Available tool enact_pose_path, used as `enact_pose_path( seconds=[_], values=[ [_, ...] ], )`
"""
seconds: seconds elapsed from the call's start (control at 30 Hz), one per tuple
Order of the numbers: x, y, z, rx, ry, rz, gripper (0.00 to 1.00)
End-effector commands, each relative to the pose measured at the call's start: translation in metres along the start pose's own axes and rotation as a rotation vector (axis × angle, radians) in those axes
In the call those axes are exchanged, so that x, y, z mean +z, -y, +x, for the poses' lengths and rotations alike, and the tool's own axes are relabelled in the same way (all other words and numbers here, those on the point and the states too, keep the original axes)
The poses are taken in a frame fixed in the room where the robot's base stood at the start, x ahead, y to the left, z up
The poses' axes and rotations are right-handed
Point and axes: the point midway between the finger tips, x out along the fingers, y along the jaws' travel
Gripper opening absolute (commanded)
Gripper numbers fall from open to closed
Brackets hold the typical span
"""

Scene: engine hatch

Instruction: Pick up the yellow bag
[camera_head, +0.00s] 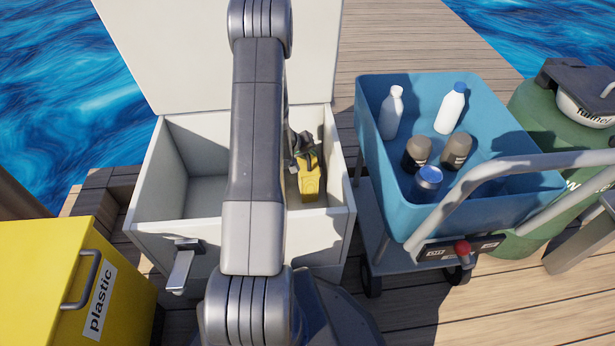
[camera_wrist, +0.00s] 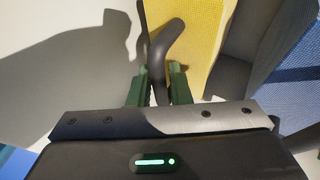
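The yellow bag (camera_head: 309,184) is inside the open white hatch box (camera_head: 147,228), near its right wall. I cannot tell whether it touches the floor of the box. In the wrist view its yellow mesh face (camera_wrist: 196,32) is close ahead, with a dark curved handle (camera_wrist: 165,42) in front of it. My gripper (camera_wrist: 160,80) has its green fingers close on both sides of this handle, and it appears shut on it. In the head view my arm hides the middle of the box and much of the gripper.
The white lid stands open behind the box. A blue cart tub (camera_head: 385,185) with bottles and cans stands close on the right, before a green barrel (camera_head: 540,130). A yellow plastic bin (camera_head: 40,270) is at left. In the wrist view, blue mesh (camera_wrist: 300,85) shows at right.

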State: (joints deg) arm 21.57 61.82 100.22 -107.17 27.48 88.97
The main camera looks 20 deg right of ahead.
Motion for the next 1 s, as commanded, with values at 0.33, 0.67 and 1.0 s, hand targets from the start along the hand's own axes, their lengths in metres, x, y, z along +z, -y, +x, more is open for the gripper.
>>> enact_pose_path(
  seconds=[0.33,0.67,1.0],
  values=[
    [-0.0003,0.0000,-0.0010,0.000,-0.001,0.000,0.00],
    [-0.0004,0.0000,-0.0011,0.000,-0.001,0.000,0.00],
    [-0.0005,0.0000,-0.0012,0.000,-0.001,0.000,0.00]
  ],
)
